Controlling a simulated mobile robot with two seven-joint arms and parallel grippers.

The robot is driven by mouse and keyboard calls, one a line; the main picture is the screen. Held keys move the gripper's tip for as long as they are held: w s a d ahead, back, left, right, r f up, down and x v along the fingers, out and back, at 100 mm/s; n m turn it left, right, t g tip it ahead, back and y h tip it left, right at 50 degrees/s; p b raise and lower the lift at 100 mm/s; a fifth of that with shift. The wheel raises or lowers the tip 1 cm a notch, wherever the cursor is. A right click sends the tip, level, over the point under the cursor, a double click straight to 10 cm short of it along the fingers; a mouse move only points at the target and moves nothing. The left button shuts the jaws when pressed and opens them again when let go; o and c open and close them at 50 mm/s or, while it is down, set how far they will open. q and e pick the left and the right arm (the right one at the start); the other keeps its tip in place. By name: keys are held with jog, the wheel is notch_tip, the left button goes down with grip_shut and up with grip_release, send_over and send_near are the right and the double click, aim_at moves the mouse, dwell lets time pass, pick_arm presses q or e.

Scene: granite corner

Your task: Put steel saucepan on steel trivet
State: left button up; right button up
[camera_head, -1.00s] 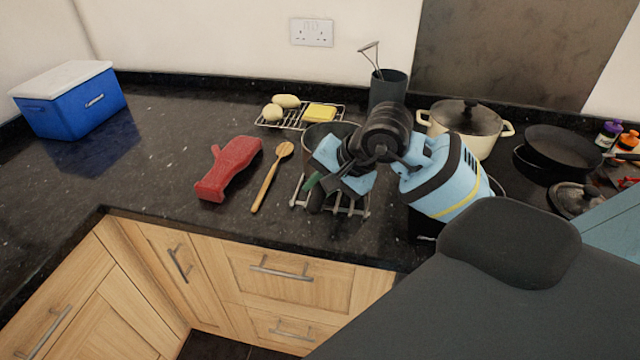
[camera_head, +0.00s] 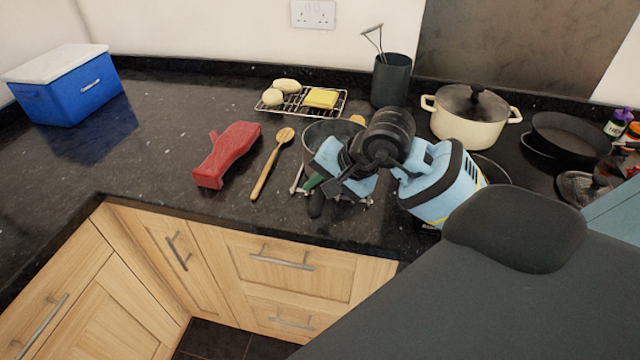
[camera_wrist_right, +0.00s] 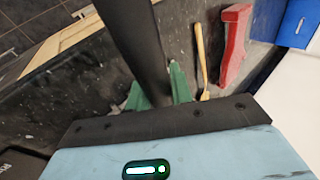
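The steel saucepan (camera_head: 313,133) is over the steel trivet (camera_head: 297,184) in the head view, largely hidden behind my right gripper (camera_head: 313,190). Its rim shows to the left of my wrist. The trivet's left bars and front ends show beside and below the pan; I cannot tell whether the pan touches it. My right gripper's green fingers are closed around the saucepan's dark handle (camera_wrist_right: 138,45), seen in the right wrist view between the fingertips (camera_wrist_right: 158,92). My left gripper is in neither view.
A wooden spoon (camera_head: 270,165) and a red object (camera_head: 227,155) lie to the left. A wire rack (camera_head: 268,108) with sponges, a dark utensil pot (camera_head: 391,82) and a cream casserole (camera_head: 465,128) stand behind. The counter's left side is clear up to a blue box (camera_head: 70,90).

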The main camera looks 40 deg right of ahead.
jog(key=o, duration=0.3)
jog(key=shift+r, duration=0.1)
jog(key=v, duration=1.2)
